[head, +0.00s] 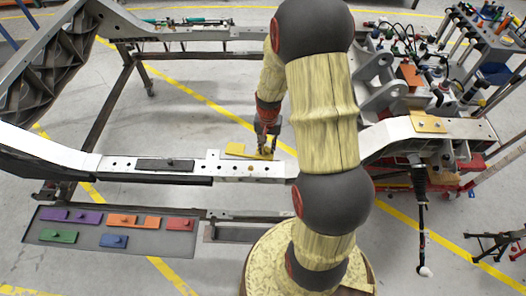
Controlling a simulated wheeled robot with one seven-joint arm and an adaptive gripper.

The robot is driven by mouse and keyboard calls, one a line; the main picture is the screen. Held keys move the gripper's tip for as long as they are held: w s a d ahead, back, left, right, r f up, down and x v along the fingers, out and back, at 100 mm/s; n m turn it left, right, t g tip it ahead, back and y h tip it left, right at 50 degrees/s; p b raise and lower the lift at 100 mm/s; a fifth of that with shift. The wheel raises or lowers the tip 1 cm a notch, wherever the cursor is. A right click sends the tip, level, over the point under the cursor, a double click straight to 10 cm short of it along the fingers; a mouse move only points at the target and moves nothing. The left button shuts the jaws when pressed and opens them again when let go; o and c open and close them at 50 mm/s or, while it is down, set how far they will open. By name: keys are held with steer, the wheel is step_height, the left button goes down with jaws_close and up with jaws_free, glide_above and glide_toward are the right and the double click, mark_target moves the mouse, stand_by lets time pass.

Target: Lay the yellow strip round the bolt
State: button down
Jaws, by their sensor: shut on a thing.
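The yellow strip (236,150) is held at its right end by my gripper (267,150), which is shut on it. The strip extends to the left of the fingers, just beyond the far edge of the near white chassis rail. A small brass-coloured bolt (250,168) stands on that rail (222,168), nearer the camera than the strip. The strip looks apart from the bolt, not around it. Its height over the rail is hard to tell. Whether the strip has a hole is too small to see.
A black strip (165,165) lies round a bolt on the rail further left. An orange-yellow strip (428,123) lies on the right rail. A grey tray (75,246) at lower left holds purple, orange, red, green and blue strips. A cluttered tool trolley (490,45) stands at right.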

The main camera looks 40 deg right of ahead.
steer(key=shift+s+a+n, duration=0.15)
steer(key=shift+s+n, duration=0.15)
steer(key=shift+n, duration=0.4)
steer(key=shift+f, duration=0.15)
steer(key=shift+f+b, duration=2)
steer(key=shift+f, duration=0.65)
steer(key=shift+f+b, duration=1.05)
steer(key=shift+f, duration=1.15)
steer(key=c, duration=1.5)
jaws_free()
steer(key=shift+c, duration=0.2)
